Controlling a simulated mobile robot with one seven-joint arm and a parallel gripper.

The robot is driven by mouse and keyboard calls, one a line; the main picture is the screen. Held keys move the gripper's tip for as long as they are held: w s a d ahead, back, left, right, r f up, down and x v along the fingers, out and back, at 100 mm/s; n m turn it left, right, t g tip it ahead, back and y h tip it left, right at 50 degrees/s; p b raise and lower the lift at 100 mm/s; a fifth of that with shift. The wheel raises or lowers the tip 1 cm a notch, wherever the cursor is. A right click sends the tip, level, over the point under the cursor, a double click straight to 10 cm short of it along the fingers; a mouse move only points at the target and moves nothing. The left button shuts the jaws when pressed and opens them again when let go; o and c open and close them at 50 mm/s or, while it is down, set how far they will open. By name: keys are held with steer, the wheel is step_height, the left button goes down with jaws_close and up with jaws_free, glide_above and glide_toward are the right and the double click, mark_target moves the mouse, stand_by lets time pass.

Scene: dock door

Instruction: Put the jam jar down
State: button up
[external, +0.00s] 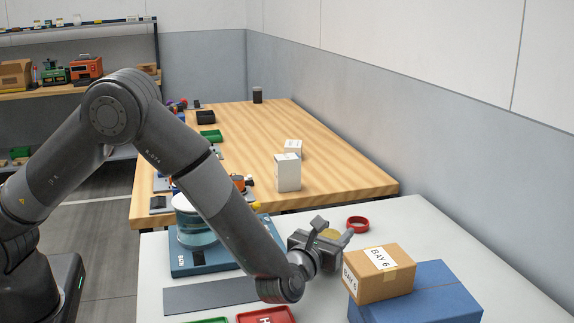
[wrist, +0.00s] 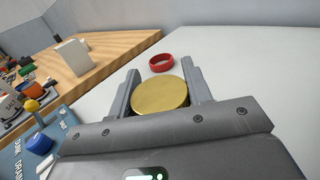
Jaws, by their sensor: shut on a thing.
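The jam jar shows as a round gold lid (wrist: 160,95) between my fingers in the wrist view. In the external view the lid (external: 331,234) shows just behind my fingers. My gripper (external: 331,229) is shut on the jar, one finger on each side of the lid. It is low over the right part of the white table (external: 400,215). The jar's body is hidden by my gripper, and I cannot tell whether its base touches the table.
A red ring (external: 357,224) lies just beyond the jar. A cardboard box (external: 378,273) on a blue box (external: 430,295) stands to the right. A blue base (external: 185,262), a grey mat (external: 210,296) and a red tray (external: 265,315) lie left. White table is bare toward the wall.

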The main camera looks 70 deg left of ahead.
steer(key=shift+f, duration=0.35)
steer(key=shift+f, duration=0.2)
steer(key=o, duration=1.2)
